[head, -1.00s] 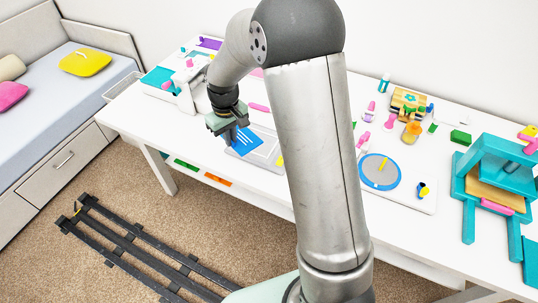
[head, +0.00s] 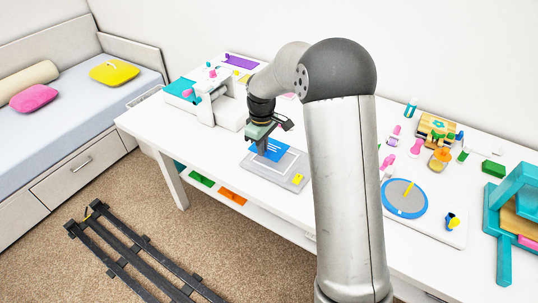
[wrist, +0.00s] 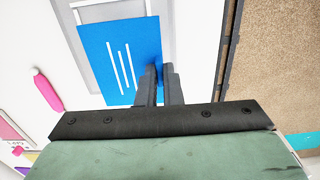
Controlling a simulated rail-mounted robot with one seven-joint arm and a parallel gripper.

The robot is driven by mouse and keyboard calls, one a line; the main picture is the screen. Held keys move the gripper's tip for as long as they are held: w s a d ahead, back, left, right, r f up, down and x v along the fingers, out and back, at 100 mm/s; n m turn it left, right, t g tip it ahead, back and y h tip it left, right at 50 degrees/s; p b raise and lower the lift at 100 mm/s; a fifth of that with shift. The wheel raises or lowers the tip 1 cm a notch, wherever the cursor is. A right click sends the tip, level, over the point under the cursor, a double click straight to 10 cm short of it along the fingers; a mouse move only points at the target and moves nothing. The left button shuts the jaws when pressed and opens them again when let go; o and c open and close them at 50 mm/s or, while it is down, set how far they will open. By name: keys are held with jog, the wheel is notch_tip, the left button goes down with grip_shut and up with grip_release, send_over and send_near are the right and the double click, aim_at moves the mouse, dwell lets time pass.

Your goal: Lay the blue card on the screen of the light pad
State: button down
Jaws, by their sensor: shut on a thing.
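The blue card (head: 272,150) with white stripes is held over the back left part of the grey light pad (head: 262,167) on the white table. My gripper (head: 262,148) is shut on one edge of the card. In the wrist view my fingers (wrist: 160,78) pinch the card (wrist: 100,55) near its lower right corner. Part of the light pad (wrist: 72,20) shows beyond the card there. The card covers part of the screen. I cannot tell whether the card touches the pad.
A yellow piece (head: 298,178) sits at the pad's right end. A white machine (head: 215,105) stands to the left. A pink stick (wrist: 47,90) lies near the pad. A round blue-rimmed board (head: 405,199) is to the right. The table front is clear.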

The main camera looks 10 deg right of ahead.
aim_at(268, 152)
jog(key=shift+w+d+f, duration=0.2)
jog(key=shift+d+f, duration=0.3)
jog(key=shift+f, duration=0.15)
jog(key=shift+w+d+f, duration=0.15)
jog(key=shift+d+f, duration=0.35)
jog(key=shift+f, duration=0.1)
jog(key=shift+w+d+f, duration=0.1)
jog(key=shift+d+f, duration=0.05)
jog(key=shift+f, duration=1.5)
jog(key=shift+f, duration=0.2)
jog(key=c, duration=1.6)
grip_release()
jog(key=shift+r, duration=0.1)
